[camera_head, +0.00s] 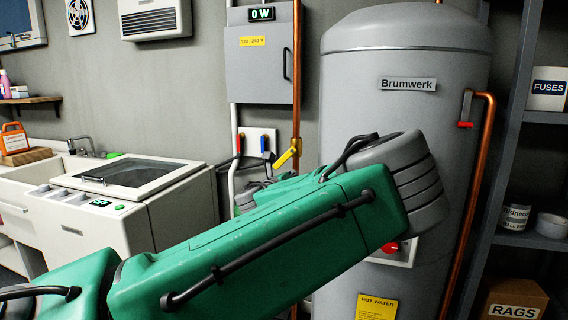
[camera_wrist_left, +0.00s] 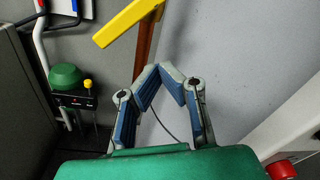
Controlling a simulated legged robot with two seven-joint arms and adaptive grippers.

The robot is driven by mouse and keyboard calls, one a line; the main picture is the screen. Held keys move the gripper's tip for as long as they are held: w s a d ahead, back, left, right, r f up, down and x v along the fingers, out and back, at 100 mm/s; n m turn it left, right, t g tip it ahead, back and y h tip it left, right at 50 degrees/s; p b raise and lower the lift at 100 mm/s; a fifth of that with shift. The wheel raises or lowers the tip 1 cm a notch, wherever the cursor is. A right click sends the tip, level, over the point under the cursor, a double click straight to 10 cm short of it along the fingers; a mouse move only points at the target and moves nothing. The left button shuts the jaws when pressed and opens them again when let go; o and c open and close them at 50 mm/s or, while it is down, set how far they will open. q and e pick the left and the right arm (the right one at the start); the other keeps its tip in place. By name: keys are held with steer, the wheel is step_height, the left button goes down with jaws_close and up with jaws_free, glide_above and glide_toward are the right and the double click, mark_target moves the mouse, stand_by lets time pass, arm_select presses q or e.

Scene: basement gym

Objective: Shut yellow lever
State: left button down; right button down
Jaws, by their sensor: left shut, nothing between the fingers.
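The yellow lever (camera_head: 286,155) sits on the vertical copper pipe left of the grey tank. It slants from the pipe down to the left, and it also shows at the top of the left wrist view (camera_wrist_left: 128,23). My left gripper (camera_wrist_left: 161,76) is shut and empty, with its blue-padded fingers meeting at the tips. In the wrist view it is below the lever and apart from it. In the head view my green arm hides most of this gripper. My right gripper is not in view.
Blue and red handles (camera_head: 265,143) hang on a white panel just left of the lever. The grey tank (camera_head: 400,110) stands right of the pipe, with a red-handled valve (camera_head: 466,122). A sink counter (camera_head: 110,200) is at left, and shelves (camera_head: 530,118) are at right.

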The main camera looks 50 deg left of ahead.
mark_target(284, 158)
arm_select(q)
step_height(284, 158, down, 6)
steer(key=s+d+n+y+p, duration=0.3)
steer(key=n+y, duration=0.2)
steer(key=n, duration=0.2)
steer(key=shift+r+g+p, duration=0.2)
steer(key=shift+g+p, duration=0.2)
steer(key=shift+w+a, duration=0.1)
steer(key=w+a+r+p, duration=0.3)
steer(key=w+a+r, duration=0.1)
steer(key=a, duration=0.5)
steer(key=shift+w+r, duration=0.3)
steer(key=shift+w, duration=0.6)
steer(key=shift+a+f, duration=0.1)
